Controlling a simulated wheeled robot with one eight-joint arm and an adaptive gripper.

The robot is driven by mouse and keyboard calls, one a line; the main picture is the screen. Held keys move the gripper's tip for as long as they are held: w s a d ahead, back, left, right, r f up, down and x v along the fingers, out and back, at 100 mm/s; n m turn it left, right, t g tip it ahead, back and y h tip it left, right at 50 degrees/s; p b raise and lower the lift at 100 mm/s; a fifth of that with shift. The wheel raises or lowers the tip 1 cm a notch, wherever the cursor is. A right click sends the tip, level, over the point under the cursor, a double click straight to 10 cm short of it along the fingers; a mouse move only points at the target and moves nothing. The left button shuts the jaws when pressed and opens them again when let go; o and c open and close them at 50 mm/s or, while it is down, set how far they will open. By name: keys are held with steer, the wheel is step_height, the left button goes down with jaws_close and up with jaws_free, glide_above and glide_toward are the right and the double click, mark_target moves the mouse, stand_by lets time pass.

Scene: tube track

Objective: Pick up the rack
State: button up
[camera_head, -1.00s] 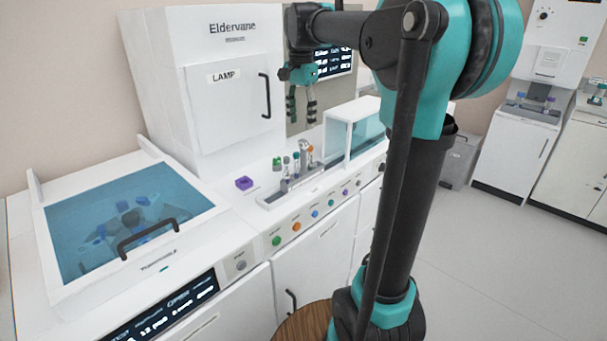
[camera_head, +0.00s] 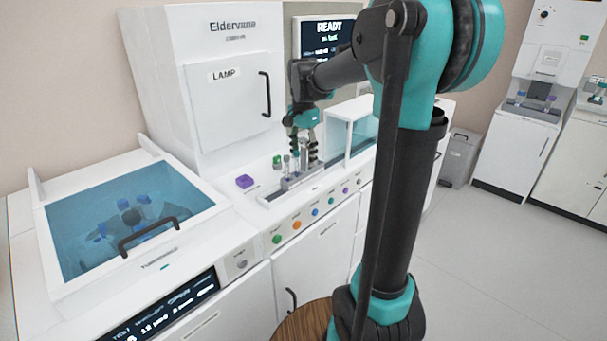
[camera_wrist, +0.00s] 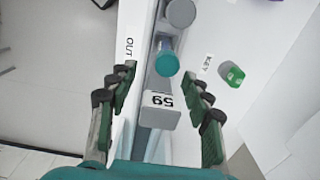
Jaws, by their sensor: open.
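The rack is a narrow grey holder (camera_head: 289,183) on the white counter, in a shallow tray below the display. Several capped tubes stand in it. In the wrist view its end block (camera_wrist: 157,112) carries a label reading 59, and a teal cap (camera_wrist: 167,63) and a grey cap (camera_wrist: 181,12) show along its length. My gripper (camera_head: 303,154) is open and points down over the rack, partly hiding it. In the wrist view my open fingers (camera_wrist: 163,98) lie on either side of the rack's end, with visible gaps. I cannot tell their exact height over it.
A purple block (camera_head: 244,181) and a green block (camera_head: 277,161) sit close behind the rack. A clear-sided white box (camera_head: 338,137) stands to its right, and the tall LAMP cabinet (camera_head: 232,105) rises behind. A lidded machine (camera_head: 205,198) is at left.

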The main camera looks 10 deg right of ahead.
steer(key=shift+c, duration=0.5)
jaws_close()
